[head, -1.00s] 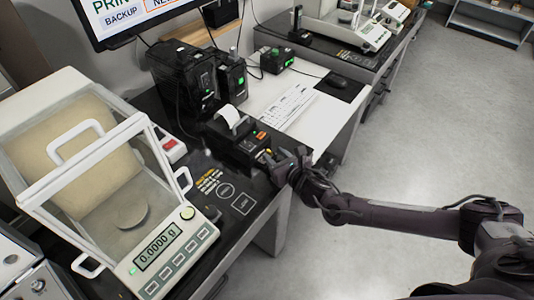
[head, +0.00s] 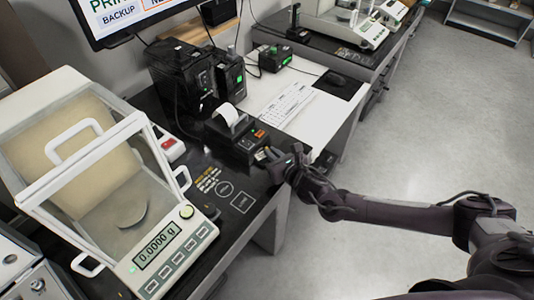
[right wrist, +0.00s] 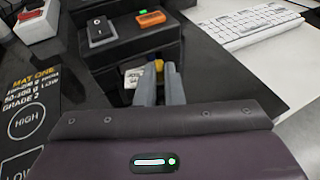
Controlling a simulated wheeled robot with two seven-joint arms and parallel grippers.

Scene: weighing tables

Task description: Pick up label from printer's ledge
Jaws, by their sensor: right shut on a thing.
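The black label printer (head: 240,138) stands on the dark bench, with a white paper roll on top and a small orange display. Its front also shows in the right wrist view (right wrist: 130,42). My right gripper (head: 266,155) is at the low front of the printer. In the right wrist view its two fingers (right wrist: 160,78) are close together. A small white printed label (right wrist: 134,77) shows just left of the fingertips, with a yellow part (right wrist: 158,65) at the tips. The gripper is shut on the label, its grip partly hidden by the fingers. My left gripper is not in view.
A balance (head: 165,255) with a glass draft shield stands at the left. A white keyboard (head: 285,105) lies behind the printer. Black devices (head: 190,78) stand at the back. Printed mat markings (right wrist: 30,118) lie left of the gripper. Open floor is at the right.

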